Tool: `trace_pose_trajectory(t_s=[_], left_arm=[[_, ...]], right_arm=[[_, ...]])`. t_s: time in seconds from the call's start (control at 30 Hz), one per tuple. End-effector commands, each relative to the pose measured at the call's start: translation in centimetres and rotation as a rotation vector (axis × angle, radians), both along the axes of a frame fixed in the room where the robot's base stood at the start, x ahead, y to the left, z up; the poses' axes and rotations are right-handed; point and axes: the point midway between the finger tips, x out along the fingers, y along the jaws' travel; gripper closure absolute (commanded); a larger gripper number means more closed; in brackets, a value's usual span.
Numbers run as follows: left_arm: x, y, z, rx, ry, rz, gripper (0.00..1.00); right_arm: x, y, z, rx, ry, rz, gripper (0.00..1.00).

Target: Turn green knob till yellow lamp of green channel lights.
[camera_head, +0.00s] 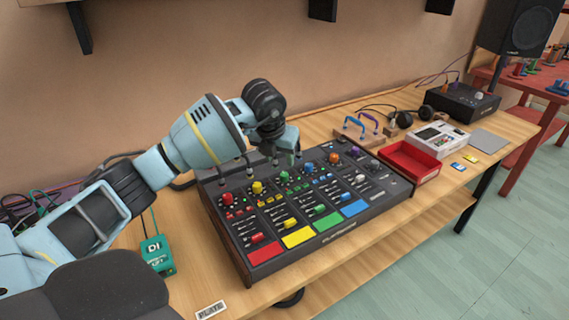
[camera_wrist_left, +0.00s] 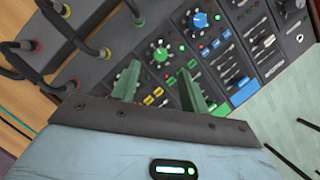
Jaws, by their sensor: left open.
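The mixing console (camera_head: 348,222) lies on the wooden bench with coloured channel strips. The green knob (camera_wrist_left: 160,54) is round with a pale top and stands just beyond my fingertips in the left wrist view; in the head view it (camera_head: 284,177) sits at the top of the green channel. My left gripper (camera_wrist_left: 158,70) is open, its two green fingers spread to either side of the line to the knob, apart from it. In the head view my left gripper (camera_head: 287,155) hangs over the console's rear part. Small lamps sit near the knob; I cannot tell whether a yellow one is lit.
A blue knob (camera_wrist_left: 199,20) stands on the neighbouring channel. Plugged black cables (camera_wrist_left: 85,45) run along the console's rear edge. A red tray (camera_head: 409,162) and a white box (camera_head: 438,138) stand right of the console. A green DI box (camera_head: 157,255) lies at left.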

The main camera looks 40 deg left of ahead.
Motion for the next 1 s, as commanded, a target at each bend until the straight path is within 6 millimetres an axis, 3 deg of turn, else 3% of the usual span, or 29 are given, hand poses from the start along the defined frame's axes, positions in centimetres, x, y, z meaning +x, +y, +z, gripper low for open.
trace_pose_trajectory(t_s=[0.27,0.7,1.0], left_arm=[[0.1,-0.1,-0.4,-0.002,0.001,-0.002,0.55],[2.2,0.5,-5.8,-0.002,0.003,0.000,0.55],[2.9,0.7,-7.2,-0.001,0.000,-0.002,0.55]], right_arm=[[-0.6,-0.1,-0.3,-0.003,0.014,0.002,1.00],[-0.9,-0.1,-0.7,-0.004,0.020,0.002,1.00],[-0.7,-0.1,-0.6,-0.004,0.016,0.003,1.00]])
